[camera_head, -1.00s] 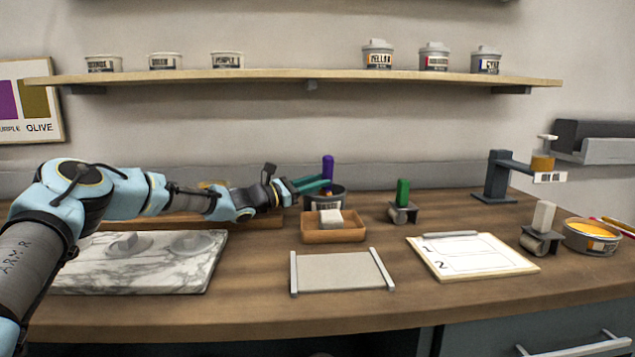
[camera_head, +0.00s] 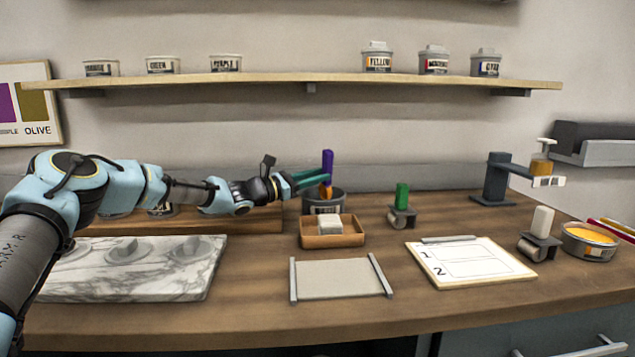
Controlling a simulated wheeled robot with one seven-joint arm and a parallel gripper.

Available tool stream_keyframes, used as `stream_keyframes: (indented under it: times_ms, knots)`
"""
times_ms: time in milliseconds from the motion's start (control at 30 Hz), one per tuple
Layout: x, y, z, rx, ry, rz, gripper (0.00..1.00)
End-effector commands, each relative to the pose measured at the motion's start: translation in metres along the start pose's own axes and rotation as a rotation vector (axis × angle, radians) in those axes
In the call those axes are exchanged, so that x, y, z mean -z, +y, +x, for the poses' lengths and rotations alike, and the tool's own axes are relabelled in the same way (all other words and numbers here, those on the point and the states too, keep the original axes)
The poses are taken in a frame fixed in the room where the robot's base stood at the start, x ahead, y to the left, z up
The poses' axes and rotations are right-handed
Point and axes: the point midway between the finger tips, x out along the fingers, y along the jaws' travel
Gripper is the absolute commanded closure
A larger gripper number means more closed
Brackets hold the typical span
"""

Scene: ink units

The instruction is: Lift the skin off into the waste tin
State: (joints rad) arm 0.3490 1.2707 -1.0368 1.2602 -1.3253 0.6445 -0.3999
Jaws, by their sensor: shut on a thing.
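My gripper (camera_head: 312,179), with teal fingers, is shut on an upright tool with a purple handle (camera_head: 328,161). The handle stands up above the fingers. An orange piece (camera_head: 326,191) shows just below them, over the mouth of a dark grey tin (camera_head: 323,203); I cannot tell if it is the skin or part of the tool. The inside of this tin is mostly hidden. An open tin of orange-yellow ink (camera_head: 590,238) stands at the far right, away from my gripper.
A wooden tray (camera_head: 333,240) with a pale block is in front of the dark tin. A green-handled roller (camera_head: 402,205) stands to its right. A marble slab (camera_head: 130,285) lies front left, a grey plate (camera_head: 341,282) front centre. A numbered board (camera_head: 470,262) is right of centre.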

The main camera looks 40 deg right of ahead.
Motion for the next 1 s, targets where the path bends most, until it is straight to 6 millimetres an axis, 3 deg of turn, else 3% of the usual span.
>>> stream_keyframes:
  times_ms: [33,433,1000]
  knots:
    - [-0.01,0.003,0.001,0.0,-0.001,0.002,1.0]
    - [-0.054,0.016,0.006,-0.002,-0.002,0.003,1.0]
    - [-0.059,0.018,0.007,-0.002,-0.003,0.003,1.0]
